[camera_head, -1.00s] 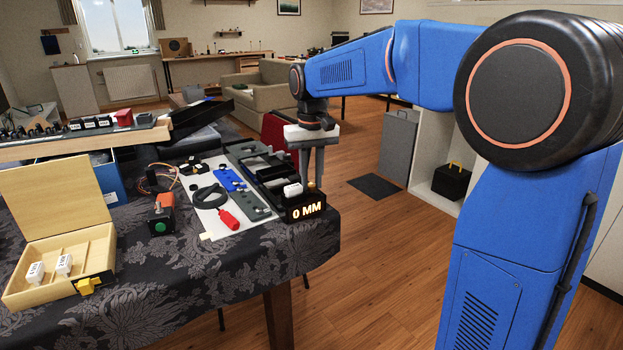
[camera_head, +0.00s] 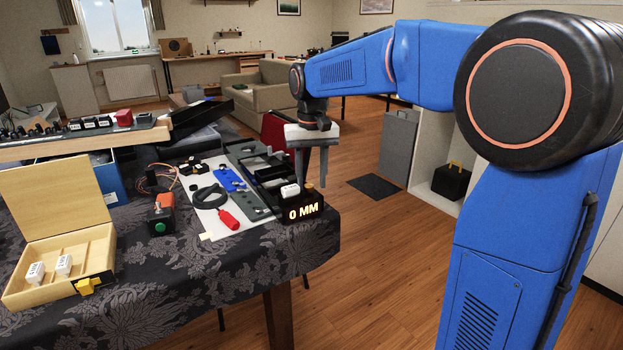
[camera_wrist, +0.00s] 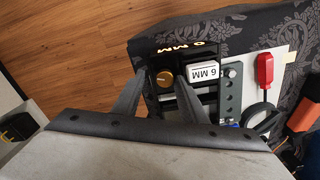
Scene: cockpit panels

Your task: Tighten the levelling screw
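The levelling screw is a small brass-coloured knob (camera_head: 309,187) at the front corner of a black fixture (camera_wrist: 211,110). It shows in the wrist view as a round knob (camera_wrist: 165,78) with a slot-like line across it. A display reading "0 MM" (camera_head: 303,212) is on the fixture's front. My gripper (camera_head: 312,175) points down close above the knob. In the wrist view, my gripper (camera_wrist: 161,73) is open, its fingertips on either side of the knob with gaps visible. I cannot tell whether the tips reach down to it.
A white block marked "6 MM" (camera_wrist: 204,72) sits beside the knob. A red-handled tool (camera_head: 229,220) and black ring (camera_head: 210,196) lie left of the fixture. A wooden box (camera_head: 62,262) holds more white blocks. The table edge is close on the right, with open floor beyond.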

